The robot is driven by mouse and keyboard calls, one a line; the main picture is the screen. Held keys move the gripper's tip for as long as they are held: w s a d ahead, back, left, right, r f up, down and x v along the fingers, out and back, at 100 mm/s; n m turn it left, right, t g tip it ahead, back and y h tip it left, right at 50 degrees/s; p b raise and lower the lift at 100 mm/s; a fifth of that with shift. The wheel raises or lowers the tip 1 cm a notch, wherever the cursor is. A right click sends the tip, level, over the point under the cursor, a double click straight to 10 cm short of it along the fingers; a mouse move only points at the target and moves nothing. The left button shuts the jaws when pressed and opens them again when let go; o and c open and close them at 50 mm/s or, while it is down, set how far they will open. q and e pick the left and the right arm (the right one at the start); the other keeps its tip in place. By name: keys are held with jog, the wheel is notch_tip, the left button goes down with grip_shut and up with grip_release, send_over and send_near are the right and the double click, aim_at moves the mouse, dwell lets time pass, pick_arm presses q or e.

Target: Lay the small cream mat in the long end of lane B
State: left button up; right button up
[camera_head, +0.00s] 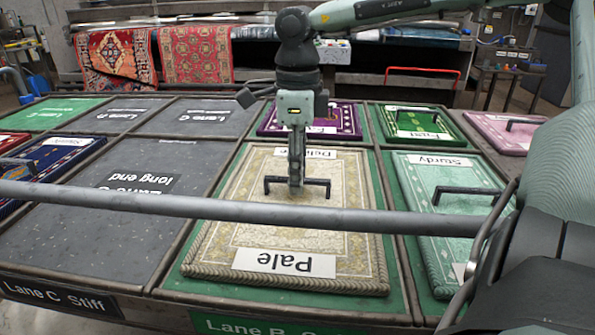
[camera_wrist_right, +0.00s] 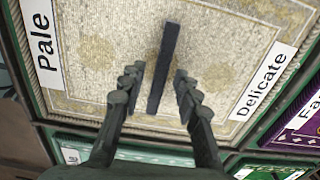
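The cream patterned mat (camera_head: 231,225), with labels reading "Pale" and "Delicate", lies in the large green compartment of lane B (camera_head: 172,284), in the middle of the table. Its dark handle (camera_head: 323,181) stands up at its centre. My right gripper (camera_head: 296,183) points down over that handle. In the right wrist view the mat (camera_wrist_right: 105,60) fills most of the picture. The fingers of my right gripper (camera_wrist_right: 157,76) are apart, one on each side of the handle (camera_wrist_right: 166,55), with gaps showing. My left gripper is not in view.
Bare grey lane C (camera_head: 90,240) lies left. A pale green "Sturdy" mat (camera_head: 425,195) lies right; purple (camera_head: 345,120) and green (camera_head: 414,122) mats lie behind. A grey bar (camera_head: 120,200) crosses the view in front of the mat. Red rugs (camera_head: 195,52) hang at the back.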

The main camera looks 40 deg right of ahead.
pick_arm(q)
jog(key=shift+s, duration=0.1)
pick_arm(e)
jog(key=shift+r, duration=0.15)
notch_tip(320, 180, up, 2)
jog(key=shift+r, duration=0.2)
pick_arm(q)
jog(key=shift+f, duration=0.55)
pick_arm(e)
notch_tip(320, 180, up, 10)
jog(key=shift+f, duration=0.2)
